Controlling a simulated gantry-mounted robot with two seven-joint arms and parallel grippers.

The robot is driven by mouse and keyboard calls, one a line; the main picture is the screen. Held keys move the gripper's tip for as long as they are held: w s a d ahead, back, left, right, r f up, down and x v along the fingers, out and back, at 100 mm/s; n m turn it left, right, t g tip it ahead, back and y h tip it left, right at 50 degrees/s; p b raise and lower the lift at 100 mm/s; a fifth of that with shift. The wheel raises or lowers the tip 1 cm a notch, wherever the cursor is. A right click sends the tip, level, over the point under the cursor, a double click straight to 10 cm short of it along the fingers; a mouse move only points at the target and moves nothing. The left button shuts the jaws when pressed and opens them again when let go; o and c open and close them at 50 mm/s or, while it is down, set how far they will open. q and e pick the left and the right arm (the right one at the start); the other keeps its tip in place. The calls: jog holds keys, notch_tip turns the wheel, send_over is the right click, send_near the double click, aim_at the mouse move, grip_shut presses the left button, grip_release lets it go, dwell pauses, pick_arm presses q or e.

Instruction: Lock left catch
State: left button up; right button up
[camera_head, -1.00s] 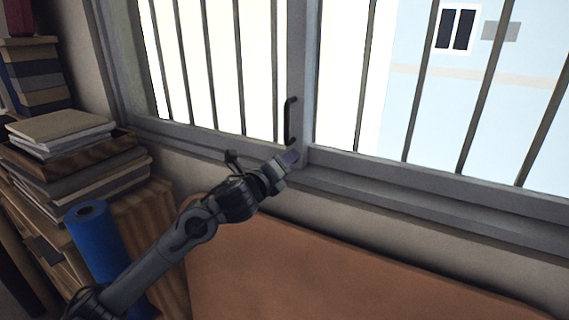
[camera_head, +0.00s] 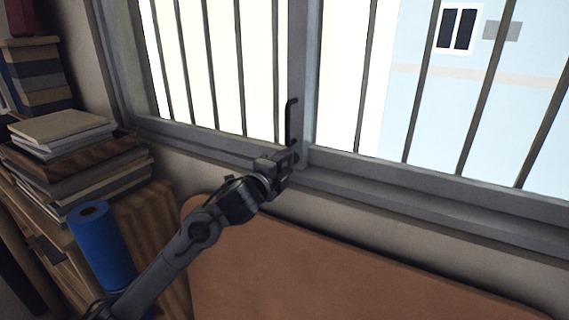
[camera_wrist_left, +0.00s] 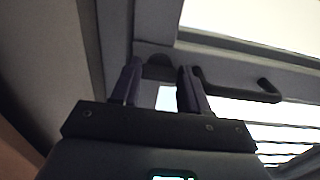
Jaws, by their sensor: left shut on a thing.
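My left gripper (camera_head: 291,160) is at the foot of the window's middle upright, just below the dark handle (camera_head: 289,120). In the left wrist view its two fingers (camera_wrist_left: 160,88) stand apart on either side of a small dark rounded piece (camera_wrist_left: 158,68), which I take to be the left catch. The gripper is shut on it. The fingers and wrist hide most of the catch in the head view. The handle (camera_wrist_left: 238,88) also shows to the right of the fingers in the left wrist view. My right gripper is not in view.
The window frame and sill (camera_head: 400,195) run behind the arm, with vertical bars outside. A brown padded surface (camera_head: 300,270) lies below. At left are stacked books (camera_head: 70,165), a wooden cabinet (camera_head: 160,225) and a blue roll (camera_head: 103,248). Room to the right of the gripper is free.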

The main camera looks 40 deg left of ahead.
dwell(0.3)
pick_arm(q)
jog(key=o, duration=1.1)
jog(key=shift+c, duration=0.2)
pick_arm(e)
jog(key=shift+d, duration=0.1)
pick_arm(q)
jog(key=shift+s, duration=0.1)
